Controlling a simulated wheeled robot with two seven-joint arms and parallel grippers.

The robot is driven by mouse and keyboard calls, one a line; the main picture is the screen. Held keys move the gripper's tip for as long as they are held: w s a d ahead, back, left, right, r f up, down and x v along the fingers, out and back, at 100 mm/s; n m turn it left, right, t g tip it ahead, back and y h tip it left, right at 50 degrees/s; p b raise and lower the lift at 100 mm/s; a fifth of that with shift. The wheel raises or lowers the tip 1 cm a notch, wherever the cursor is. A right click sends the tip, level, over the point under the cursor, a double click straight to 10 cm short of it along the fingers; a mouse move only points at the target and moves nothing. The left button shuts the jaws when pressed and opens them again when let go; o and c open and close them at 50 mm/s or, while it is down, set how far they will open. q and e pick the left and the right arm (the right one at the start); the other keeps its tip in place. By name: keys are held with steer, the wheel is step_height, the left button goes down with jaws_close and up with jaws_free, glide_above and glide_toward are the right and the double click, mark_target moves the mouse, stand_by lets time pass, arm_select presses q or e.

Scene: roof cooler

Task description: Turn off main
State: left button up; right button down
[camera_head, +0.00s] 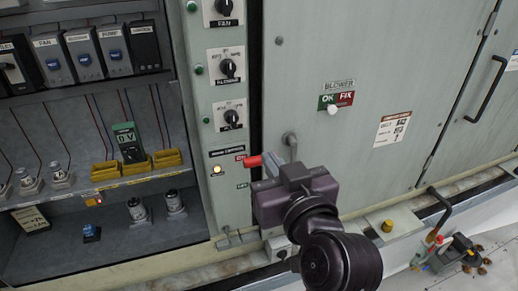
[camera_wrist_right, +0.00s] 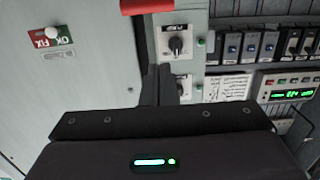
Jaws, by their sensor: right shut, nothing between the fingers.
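A red lever handle (camera_head: 252,161) sticks out beside the lower part of the narrow control column, next to a small lit amber lamp (camera_head: 217,169) and a small label plate. I take it to be the main switch; the label is too small to read surely. The red handle also shows at the top edge of the right wrist view (camera_wrist_right: 160,5), beyond the fingertips. My right gripper (camera_head: 268,183) is at the lower right of the handle, shut and empty. In the wrist view its closed fingers (camera_wrist_right: 161,85) point toward the panel; whether they touch the lever cannot be told. My left gripper is out of view.
Black rotary knobs (camera_head: 228,68) line the column above the lever. An open bay at left holds breakers and a green meter (camera_head: 128,141).

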steer(key=b, duration=0.4)
glide_above(256, 157)
steer(key=s, duration=0.1)
steer(key=shift+a+f, duration=0.1)
steer(key=shift+f, duration=0.1)
steer(key=shift+w+a+f, duration=0.15)
steer(key=shift+w+f, duration=0.05)
steer(key=shift+w, duration=0.3)
steer(key=f, duration=0.1)
steer(key=s+f+p, duration=0.1)
steer(key=s+f, duration=0.1)
steer(key=shift+d+f, duration=0.2)
steer(key=shift+d, duration=0.1)
steer(key=shift+w+a+f, duration=0.1)
steer(key=shift+w, duration=0.1)
